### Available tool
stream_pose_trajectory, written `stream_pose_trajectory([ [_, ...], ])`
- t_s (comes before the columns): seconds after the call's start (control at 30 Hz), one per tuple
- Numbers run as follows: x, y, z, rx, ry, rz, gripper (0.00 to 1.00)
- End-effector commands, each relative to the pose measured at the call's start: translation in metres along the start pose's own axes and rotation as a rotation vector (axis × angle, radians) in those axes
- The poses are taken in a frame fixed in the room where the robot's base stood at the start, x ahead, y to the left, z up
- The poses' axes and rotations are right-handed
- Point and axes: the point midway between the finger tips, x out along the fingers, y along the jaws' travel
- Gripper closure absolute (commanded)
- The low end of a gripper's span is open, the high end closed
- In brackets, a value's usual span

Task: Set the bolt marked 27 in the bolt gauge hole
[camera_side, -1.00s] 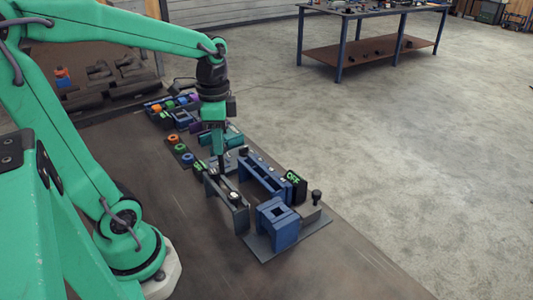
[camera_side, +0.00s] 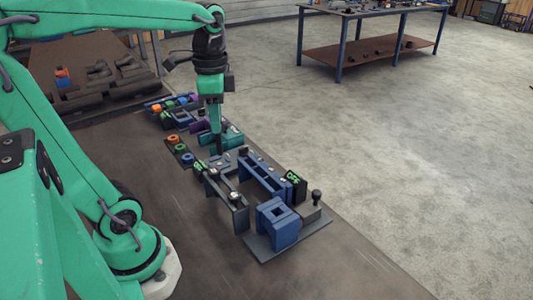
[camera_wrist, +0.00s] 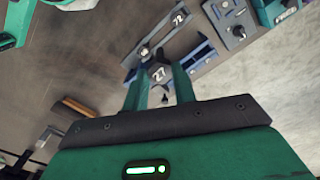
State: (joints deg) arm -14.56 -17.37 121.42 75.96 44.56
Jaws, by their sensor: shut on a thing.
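My gripper (camera_side: 218,150) points down above the far end of a narrow grey rack (camera_side: 240,215). In the wrist view its two green fingers (camera_wrist: 160,82) are shut on the dark bolt marked 27 (camera_wrist: 159,73), whose number shows between the fingertips. A second piece marked 72 (camera_wrist: 178,20) sits in the grey rack beyond it. The side view is too small to make out the held bolt clearly. I cannot tell for certain which fixture has the bolt gauge hole.
A blue block with a square opening (camera_side: 278,222) stands on a dark plate at the near end. A long blue fixture (camera_side: 264,180) lies beside the rack. A black display with green characters (camera_side: 294,186) stands close by. Coloured rings (camera_side: 187,158) lie on a tray to the left.

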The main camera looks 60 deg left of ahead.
Motion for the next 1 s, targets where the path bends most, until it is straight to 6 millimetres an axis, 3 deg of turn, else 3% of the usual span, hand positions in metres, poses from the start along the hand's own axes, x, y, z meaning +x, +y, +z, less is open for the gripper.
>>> stream_pose_trajectory([
  [0.5,-0.025,0.000,0.000,0.000,0.001,-0.001,1.00],
  [1.0,-0.023,0.002,-0.005,0.018,0.000,0.000,1.00],
])
